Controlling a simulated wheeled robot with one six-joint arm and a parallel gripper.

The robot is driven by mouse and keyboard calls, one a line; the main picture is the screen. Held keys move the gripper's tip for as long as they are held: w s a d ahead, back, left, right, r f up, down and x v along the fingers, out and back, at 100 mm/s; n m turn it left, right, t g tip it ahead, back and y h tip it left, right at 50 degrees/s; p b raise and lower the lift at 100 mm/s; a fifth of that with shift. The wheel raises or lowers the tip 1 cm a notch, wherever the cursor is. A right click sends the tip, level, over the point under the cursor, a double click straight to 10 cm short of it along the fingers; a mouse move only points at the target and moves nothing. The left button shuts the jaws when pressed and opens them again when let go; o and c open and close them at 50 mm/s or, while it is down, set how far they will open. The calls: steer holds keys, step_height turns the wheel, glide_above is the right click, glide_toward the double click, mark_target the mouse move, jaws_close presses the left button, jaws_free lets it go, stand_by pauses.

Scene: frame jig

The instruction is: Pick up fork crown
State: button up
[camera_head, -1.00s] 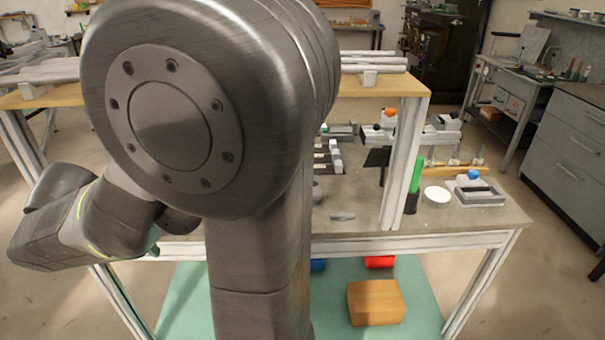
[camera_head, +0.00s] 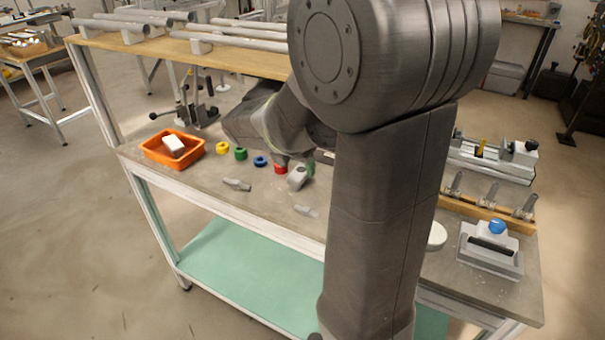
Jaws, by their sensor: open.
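Several small grey metal parts lie on the bench top. Two slimmer grey pieces lie nearer the front edge, one at the left (camera_head: 237,184) and one beside my column (camera_head: 307,211). I cannot tell for sure which of these is the fork crown. My arm reaches left over the bench, and its wrist links show above the coloured rings. The gripper fingers cannot be made out; they are hidden by or behind the arm links.
An orange bin (camera_head: 157,154) holding a white block stands at the left. Yellow (camera_head: 223,147), green (camera_head: 240,153), blue (camera_head: 260,161) and red (camera_head: 280,169) rings lie in a row. A blue-knobbed fixture (camera_head: 490,252) and a wooden rack (camera_head: 470,208) stand right. Tubes lie on the upper shelf (camera_head: 235,57).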

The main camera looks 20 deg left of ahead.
mark_target(301, 170)
steer(key=shift+w, duration=0.6)
steer(key=x, duration=0.5)
steer(key=shift+w+b, duration=0.15)
steer(key=shift+b, duration=0.2)
steer(key=c, duration=1.2)
steer(key=shift+o, duration=0.2)
steer(key=shift+a, duration=0.1)
